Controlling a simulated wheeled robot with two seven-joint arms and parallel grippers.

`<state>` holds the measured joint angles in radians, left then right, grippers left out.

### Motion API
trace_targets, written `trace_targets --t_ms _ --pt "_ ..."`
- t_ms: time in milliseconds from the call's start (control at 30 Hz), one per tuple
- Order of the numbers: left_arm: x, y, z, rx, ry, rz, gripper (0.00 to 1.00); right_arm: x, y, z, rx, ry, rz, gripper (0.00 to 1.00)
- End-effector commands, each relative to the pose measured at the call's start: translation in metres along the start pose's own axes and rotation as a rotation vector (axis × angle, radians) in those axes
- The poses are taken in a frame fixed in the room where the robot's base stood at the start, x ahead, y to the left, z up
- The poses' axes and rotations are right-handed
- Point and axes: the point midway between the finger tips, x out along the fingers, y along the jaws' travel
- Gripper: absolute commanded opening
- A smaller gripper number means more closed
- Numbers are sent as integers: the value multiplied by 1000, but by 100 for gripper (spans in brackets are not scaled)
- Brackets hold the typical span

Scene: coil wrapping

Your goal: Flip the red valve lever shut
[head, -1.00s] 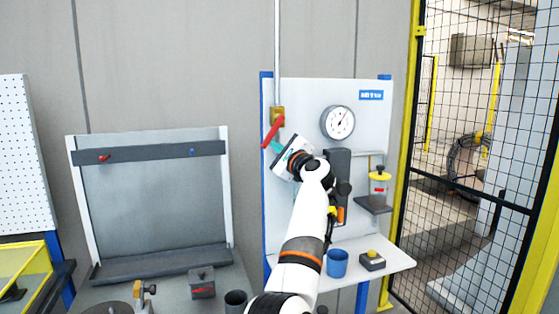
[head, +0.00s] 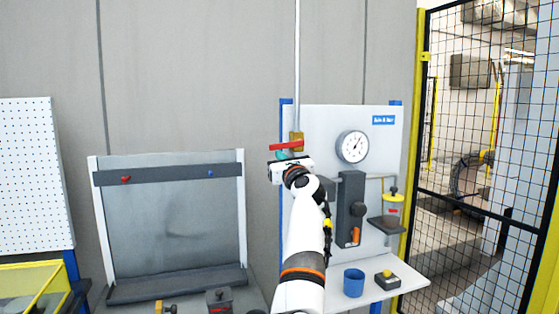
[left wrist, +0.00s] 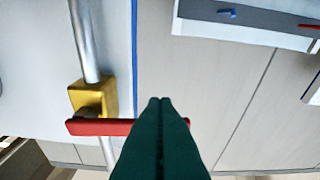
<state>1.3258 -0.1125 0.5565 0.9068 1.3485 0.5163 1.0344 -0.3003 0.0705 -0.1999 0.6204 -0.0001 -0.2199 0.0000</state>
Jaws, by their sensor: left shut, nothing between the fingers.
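The red valve lever (head: 286,146) lies about level across the vertical pipe, sticking out to the left of the yellow-brass valve body (head: 298,136). In the left wrist view the lever (left wrist: 98,127) also lies nearly level, over the brass body (left wrist: 92,97). My left gripper (head: 282,155) is just below the lever's outer part. Its green fingers (left wrist: 160,100) are shut and empty. They hide part of the lever, and a bit of red shows on their far side. I cannot tell whether they touch it. My right gripper is not in view.
The valve's pipe (head: 297,60) runs up beside a white panel with a gauge (head: 352,147). A dark box (head: 350,208) hangs on the panel, right of my arm. A blue cup (head: 354,283) stands on the shelf below. A grey rack (head: 170,178) stands left.

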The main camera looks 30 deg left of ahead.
Motion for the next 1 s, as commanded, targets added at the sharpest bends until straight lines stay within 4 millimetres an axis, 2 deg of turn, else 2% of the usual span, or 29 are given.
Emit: trace_targets --t_ms 333,767,1000 --pt "2 2 -6 -4 0 -1 0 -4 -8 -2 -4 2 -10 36" --pt "2 2 -6 -4 0 -1 0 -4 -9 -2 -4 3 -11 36" --pt "0 1 0 -4 -1 -2 0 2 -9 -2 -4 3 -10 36"
